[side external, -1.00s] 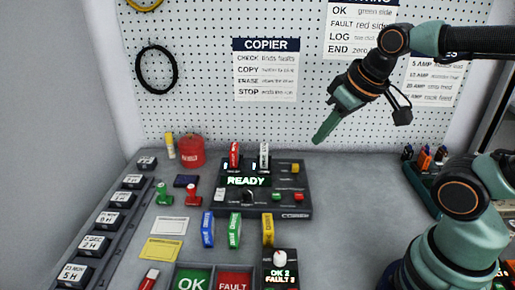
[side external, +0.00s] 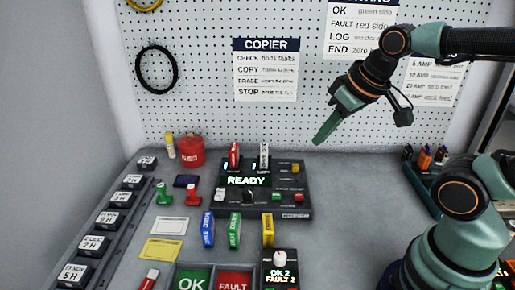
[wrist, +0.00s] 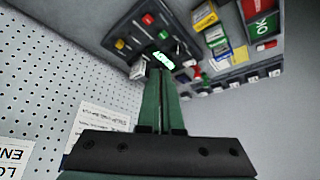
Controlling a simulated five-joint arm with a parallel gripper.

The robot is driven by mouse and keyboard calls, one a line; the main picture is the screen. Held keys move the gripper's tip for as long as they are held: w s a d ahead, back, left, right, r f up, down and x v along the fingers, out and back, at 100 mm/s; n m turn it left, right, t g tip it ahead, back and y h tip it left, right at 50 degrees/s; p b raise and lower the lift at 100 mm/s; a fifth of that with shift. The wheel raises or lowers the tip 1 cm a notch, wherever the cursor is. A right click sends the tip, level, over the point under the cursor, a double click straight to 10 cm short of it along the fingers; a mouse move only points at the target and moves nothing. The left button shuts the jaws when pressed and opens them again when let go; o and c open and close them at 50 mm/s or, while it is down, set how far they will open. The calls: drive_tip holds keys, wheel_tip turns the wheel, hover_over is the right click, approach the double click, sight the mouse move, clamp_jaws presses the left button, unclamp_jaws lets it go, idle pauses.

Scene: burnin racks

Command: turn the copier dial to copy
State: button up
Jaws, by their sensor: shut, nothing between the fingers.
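The copier (side external: 300,180) is a dark box on the bench with a lit READY display (side external: 246,181). Its dial appears to be the small black knob (side external: 248,196) below the display; its pointer direction is too small to read. A red and a white chip stand upright at the copier's back. My gripper (side external: 318,141) is shut and empty, held in the air to the right of and above the copier, near the pegboard. In the wrist view my gripper's fingers (wrist: 160,85) are together and point toward the copier (wrist: 128,25), whose display glows beyond their tips.
Blue, green and yellow blocks (side external: 235,230) stand in front of the copier. Green OK and red FAULT trays (side external: 234,271) lie at the front. A red canister (side external: 191,151) stands at back left. A row of labelled black blocks (side external: 109,220) lines the left edge.

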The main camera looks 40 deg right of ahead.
drive_tip(key=o, duration=1)
drive_tip(key=shift+w+a, duration=0.1)
drive_tip(key=shift+w, duration=0.2)
drive_tip(key=shift+c, duration=0.2)
drive_tip(key=n+g, duration=0.5)
drive_tip(key=n, duration=0.6)
hover_over(249, 191)
wheel_tip(249, 191, down, 9)
wheel_tip(249, 191, down, 12)
drive_tip(key=shift+w+r, duration=0.15)
drive_tip(key=shift+r, duration=0.05)
clamp_jaws()
